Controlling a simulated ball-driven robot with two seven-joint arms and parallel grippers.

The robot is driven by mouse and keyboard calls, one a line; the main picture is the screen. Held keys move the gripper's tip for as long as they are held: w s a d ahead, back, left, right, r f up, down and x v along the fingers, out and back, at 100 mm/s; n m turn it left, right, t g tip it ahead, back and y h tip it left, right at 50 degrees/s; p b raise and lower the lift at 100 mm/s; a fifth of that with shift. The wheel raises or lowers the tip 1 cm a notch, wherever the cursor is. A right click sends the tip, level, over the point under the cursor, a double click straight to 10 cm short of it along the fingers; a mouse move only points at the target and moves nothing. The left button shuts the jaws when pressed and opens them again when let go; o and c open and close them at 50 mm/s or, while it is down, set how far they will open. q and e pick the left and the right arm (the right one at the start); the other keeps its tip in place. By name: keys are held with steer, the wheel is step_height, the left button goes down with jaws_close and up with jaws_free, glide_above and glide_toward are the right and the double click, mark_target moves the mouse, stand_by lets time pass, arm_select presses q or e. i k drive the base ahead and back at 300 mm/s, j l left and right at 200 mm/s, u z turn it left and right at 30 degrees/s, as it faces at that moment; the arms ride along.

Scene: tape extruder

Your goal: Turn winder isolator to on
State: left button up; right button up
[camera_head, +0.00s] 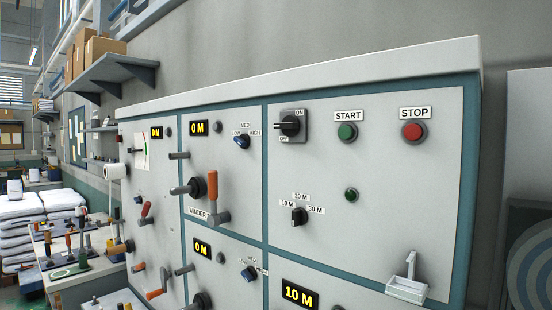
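A rotary switch (291,126) with a black knob on a grey square plate sits in the upper part of the cabinet's right panel. Its plate reads ON at the upper right and OFF at the lower left. The knob's bar lies roughly level; I cannot tell exactly which mark it points at. A WINDER label (198,213) is on the panel to the left, beside an upright orange-handled lever (213,192). No label naming the ON/OFF switch is readable. Neither of my grippers is in view.
The cabinet (378,235) also carries a green START button (347,132), a red STOP button (413,131), a 10/20/30 M selector (299,216) and a small tray (407,286). Levers with orange handles stick out at the left. The space before the ON/OFF switch looks clear.

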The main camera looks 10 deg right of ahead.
mark_target(290, 125)
steer(key=i+j, duration=0.35)
steer(key=i+j+z, duration=0.1)
steer(key=i+j, duration=0.2)
steer(key=j, duration=0.25)
steer(key=i+j+z, duration=0.1)
steer(key=i+j, duration=0.25)
steer(key=j, duration=0.1)
